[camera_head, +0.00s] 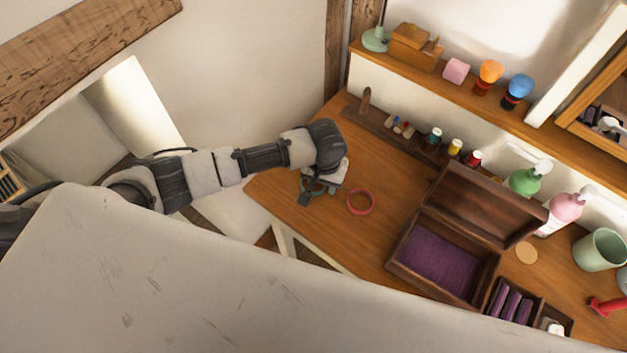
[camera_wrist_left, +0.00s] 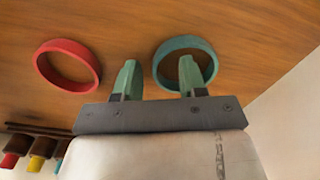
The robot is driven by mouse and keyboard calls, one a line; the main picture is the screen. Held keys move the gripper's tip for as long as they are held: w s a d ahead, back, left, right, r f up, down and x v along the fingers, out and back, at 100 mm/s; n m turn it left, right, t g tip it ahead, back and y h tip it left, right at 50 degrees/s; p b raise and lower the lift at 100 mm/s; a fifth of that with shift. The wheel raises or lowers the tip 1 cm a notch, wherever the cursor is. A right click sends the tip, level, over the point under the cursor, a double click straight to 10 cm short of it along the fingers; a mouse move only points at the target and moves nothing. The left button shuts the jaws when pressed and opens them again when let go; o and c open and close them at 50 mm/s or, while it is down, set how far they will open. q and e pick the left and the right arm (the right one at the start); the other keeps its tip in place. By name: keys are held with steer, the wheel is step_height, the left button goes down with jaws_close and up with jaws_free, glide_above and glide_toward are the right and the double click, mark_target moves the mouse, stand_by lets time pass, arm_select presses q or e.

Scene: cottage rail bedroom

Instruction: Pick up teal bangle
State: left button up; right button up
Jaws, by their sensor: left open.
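The teal bangle (camera_wrist_left: 183,42) lies on the wooden desk in the left wrist view, in front of my left gripper (camera_wrist_left: 158,64). The gripper is open. Its right finger overlaps the near part of the ring in the picture, and its left finger is outside the ring on the left. I cannot tell whether either finger touches the bangle. In the head view, my left gripper (camera_head: 318,189) is over the desk's left end and hides most of the bangle (camera_head: 332,189). My right gripper is not in view.
A red bangle (camera_head: 373,205) lies close by, right of the gripper. An open wooden box (camera_head: 398,257) with purple lining stands further right. A rack of spools (camera_head: 425,152) runs along the desk's back, below a shelf (camera_head: 455,92). The desk's front edge is near.

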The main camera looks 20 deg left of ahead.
arm_select(q)
steer(key=shift+c, duration=0.4)
jaws_close()
